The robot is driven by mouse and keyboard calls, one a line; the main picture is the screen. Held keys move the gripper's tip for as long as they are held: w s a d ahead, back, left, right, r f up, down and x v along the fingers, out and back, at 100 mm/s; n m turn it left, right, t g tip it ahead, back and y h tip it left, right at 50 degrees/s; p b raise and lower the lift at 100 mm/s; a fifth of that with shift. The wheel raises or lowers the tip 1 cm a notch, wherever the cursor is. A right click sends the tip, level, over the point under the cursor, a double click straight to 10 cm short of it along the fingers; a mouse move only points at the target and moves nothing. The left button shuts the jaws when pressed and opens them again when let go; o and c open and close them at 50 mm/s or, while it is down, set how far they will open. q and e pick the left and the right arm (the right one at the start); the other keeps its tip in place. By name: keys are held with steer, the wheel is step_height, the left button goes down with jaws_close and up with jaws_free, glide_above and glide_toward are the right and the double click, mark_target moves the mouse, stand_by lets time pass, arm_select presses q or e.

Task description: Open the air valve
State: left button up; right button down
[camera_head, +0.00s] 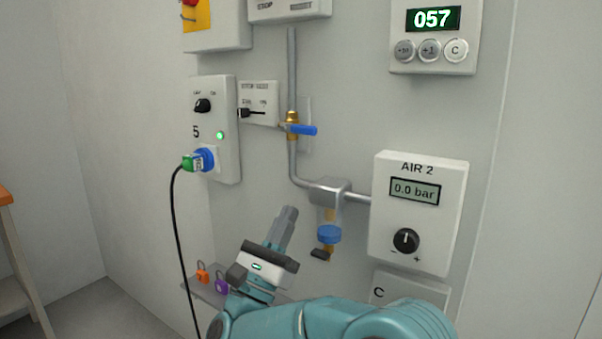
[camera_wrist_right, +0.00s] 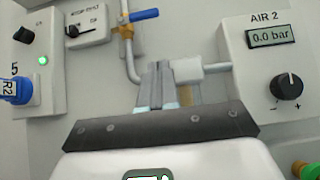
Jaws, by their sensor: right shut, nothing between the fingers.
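The air valve is a brass body with a blue lever handle (camera_head: 302,130) on a grey vertical pipe. The lever points sideways to the right, across the pipe. In the right wrist view the blue lever (camera_wrist_right: 144,15) is at the top, beyond the fingers. My right gripper (camera_head: 289,213) is shut and empty, below and slightly left of the valve, apart from it. Its fingertips (camera_wrist_right: 158,68) also show in the right wrist view, in front of the pipe. The AIR 2 box (camera_head: 418,210) reads 0.0 bar. My left gripper is not in view.
A pipe fitting with a blue round knob (camera_head: 328,234) hangs right of my gripper. Left are a control box (camera_head: 214,130) with a green light, a blue plug and black cable. A shelf holds an orange padlock (camera_head: 202,272) and a purple padlock (camera_head: 221,283).

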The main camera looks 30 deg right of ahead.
mark_target(297, 129)
steer(key=a+r+p+x, duration=0.2)
steer(key=p+x, duration=0.4)
steer(key=x, duration=0.6)
steer(key=shift+s+d+r, duration=0.2)
steer(key=shift+s+d, duration=0.05)
